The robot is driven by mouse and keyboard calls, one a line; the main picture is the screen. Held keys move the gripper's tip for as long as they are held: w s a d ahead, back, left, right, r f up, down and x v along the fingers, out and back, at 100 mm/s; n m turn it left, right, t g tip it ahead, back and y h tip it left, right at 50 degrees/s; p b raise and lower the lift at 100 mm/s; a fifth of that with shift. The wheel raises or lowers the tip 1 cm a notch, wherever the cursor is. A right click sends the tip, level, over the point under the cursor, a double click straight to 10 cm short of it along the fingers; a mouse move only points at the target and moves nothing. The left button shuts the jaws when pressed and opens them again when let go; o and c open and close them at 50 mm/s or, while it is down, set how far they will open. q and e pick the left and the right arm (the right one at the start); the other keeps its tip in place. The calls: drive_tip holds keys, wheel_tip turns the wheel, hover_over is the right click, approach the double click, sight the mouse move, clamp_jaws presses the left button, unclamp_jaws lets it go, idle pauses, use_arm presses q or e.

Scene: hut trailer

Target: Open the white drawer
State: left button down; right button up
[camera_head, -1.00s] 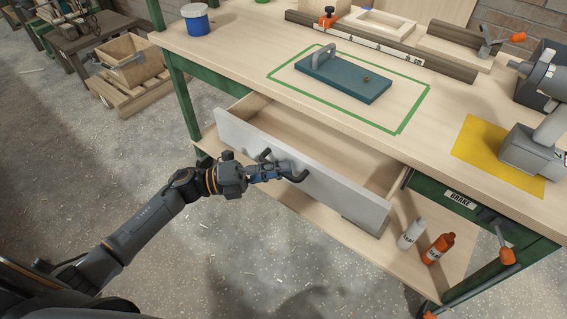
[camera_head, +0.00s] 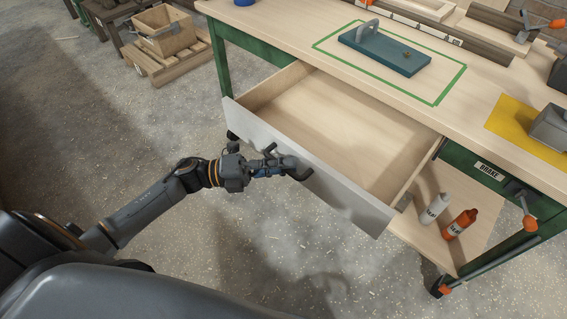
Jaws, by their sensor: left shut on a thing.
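The white drawer (camera_head: 338,189) hangs out of the green-legged workbench, well open, with its bare wooden inside showing and empty. Its dark handle (camera_head: 301,174) is on the white front panel. My left gripper (camera_head: 287,167) is shut on the handle, at the left half of the front; the fingers partly hide it. My right gripper is not in view.
The wooden bench top (camera_head: 300,45) holds a teal plate (camera_head: 384,50) inside a green tape outline and a yellow sheet (camera_head: 508,124). A white bottle (camera_head: 435,208) and an orange bottle (camera_head: 460,223) stand on the lower shelf, right of the drawer. Floor in front is clear.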

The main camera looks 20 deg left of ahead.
use_arm(q)
drive_tip(key=c, duration=1.4)
unclamp_jaws()
drive_tip(key=shift+o, duration=0.2)
drive_tip(key=v, duration=1.2)
drive_tip(key=shift+f, duration=0.1)
